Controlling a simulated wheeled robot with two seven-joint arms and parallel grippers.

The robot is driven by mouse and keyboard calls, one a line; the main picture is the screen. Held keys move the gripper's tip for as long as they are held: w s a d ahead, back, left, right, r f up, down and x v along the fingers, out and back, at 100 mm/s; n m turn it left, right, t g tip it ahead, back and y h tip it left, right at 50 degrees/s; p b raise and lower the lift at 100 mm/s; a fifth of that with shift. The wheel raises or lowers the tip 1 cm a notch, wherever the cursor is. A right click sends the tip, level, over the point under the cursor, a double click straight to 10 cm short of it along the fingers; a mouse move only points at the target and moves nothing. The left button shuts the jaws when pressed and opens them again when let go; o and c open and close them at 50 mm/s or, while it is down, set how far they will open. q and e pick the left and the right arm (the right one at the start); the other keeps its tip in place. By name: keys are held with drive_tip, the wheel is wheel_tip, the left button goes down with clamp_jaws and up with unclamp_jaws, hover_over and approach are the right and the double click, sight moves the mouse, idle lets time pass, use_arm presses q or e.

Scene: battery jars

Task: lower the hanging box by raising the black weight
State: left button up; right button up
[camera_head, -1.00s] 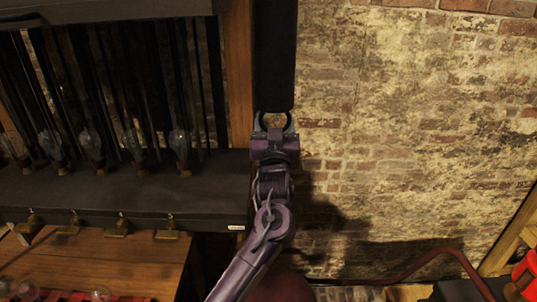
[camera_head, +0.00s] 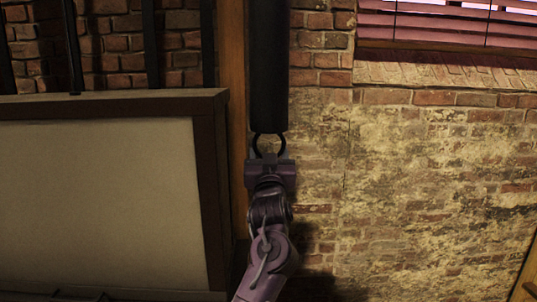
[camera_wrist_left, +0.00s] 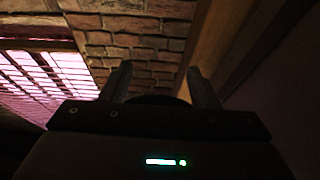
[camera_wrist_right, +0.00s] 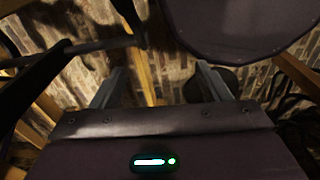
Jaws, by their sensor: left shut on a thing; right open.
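The black weight (camera_head: 269,70) is a long dark cylinder hanging upright beside a wooden post in the head view, with a ring (camera_head: 256,145) at its lower end. My left gripper (camera_head: 269,156) is directly below it, shut on the ring. In the left wrist view a dark curved part shows between its fingers (camera_wrist_left: 158,92). A large box with a cream front (camera_head: 100,200) and dark brown frame, apparently the hanging box, stands to the left of the weight, its lower part cut off by the picture. My right gripper (camera_wrist_right: 160,88) is open, with nothing between its fingers.
Brick wall (camera_head: 420,190) lies behind and to the right of the weight, with a window with blinds (camera_head: 450,30) at upper right. Dark vertical bars (camera_head: 150,45) rise behind the box. A large dark rounded shape (camera_wrist_right: 240,25) is near the right gripper.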

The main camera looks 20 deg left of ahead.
use_arm(q)
drive_tip(key=o, duration=1)
drive_tip(key=shift+s+d+r, duration=0.1)
drive_tip(key=shift+s+r, duration=0.15)
drive_tip(key=shift+r, duration=0.65)
drive_tip(key=o, duration=0.3)
drive_tip(key=shift+s, duration=0.15)
drive_tip(key=shift+o, duration=0.2)
drive_tip(key=b+v, duration=0.4)
drive_tip(key=v, duration=0.4)
drive_tip(key=shift+d+f, duration=0.1)
